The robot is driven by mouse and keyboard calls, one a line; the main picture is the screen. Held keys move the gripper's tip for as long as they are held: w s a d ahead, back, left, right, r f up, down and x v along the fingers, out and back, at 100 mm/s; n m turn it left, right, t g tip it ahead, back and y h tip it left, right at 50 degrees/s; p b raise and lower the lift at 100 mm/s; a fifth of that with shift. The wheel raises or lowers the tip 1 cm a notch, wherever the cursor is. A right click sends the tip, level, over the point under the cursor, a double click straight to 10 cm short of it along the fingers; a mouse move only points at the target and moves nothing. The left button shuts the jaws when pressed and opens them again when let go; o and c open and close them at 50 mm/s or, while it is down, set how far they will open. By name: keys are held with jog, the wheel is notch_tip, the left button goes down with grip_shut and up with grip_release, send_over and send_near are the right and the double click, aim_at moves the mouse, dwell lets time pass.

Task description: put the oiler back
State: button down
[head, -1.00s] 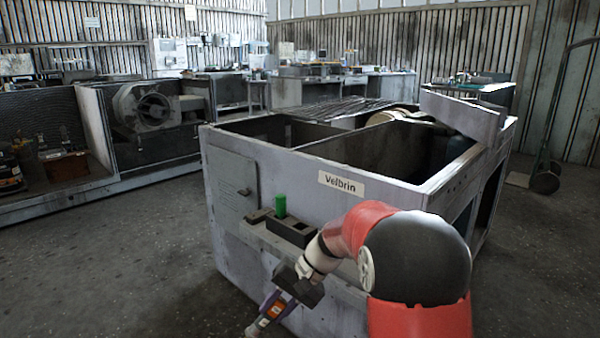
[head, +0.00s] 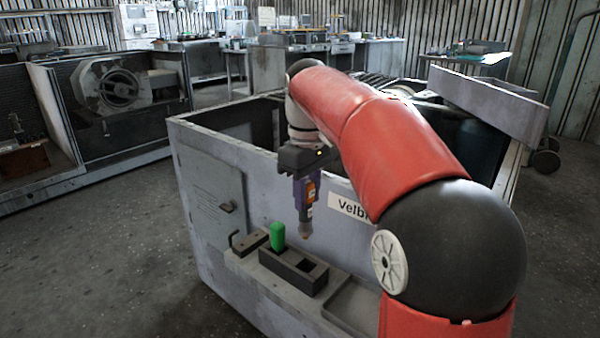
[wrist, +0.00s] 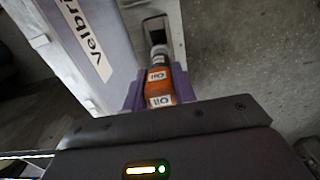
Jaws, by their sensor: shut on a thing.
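My gripper (head: 306,192) has purple fingers and is shut on the oiler (head: 309,212), an orange bottle with a dark tip. It holds the oiler upright, tip down, above and slightly right of the dark block holder (head: 293,284). The oiler's tip is apart from the holder. A green bottle (head: 278,232) stands in the holder's left slot, and its right slot is empty. In the wrist view the orange oiler (wrist: 159,87) with its "Oil" label shows between the fingers.
The holder stands on a ledge of the grey housing (head: 205,222) marked "Velbrin". A small block with a hooked handle (head: 249,241) lies left of the holder. A shallow tray (head: 352,305) is at its right. The housing's front wall rises close behind the oiler.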

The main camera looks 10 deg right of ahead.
aim_at(308, 228)
jog(key=shift+w+d+r, duration=0.1)
jog(key=shift+r, duration=0.05)
jog(key=shift+f, duration=0.2)
notch_tip(308, 228, down, 6)
jog(key=b, duration=0.4)
jog(key=shift+f+b, duration=0.6)
jog(key=shift+f, duration=0.2)
jog(key=shift+r+p, duration=0.25)
jog(key=shift+p, duration=0.1)
jog(key=shift+f, duration=0.1)
jog(key=shift+f+b, duration=0.4)
jog(key=shift+f, duration=0.55)
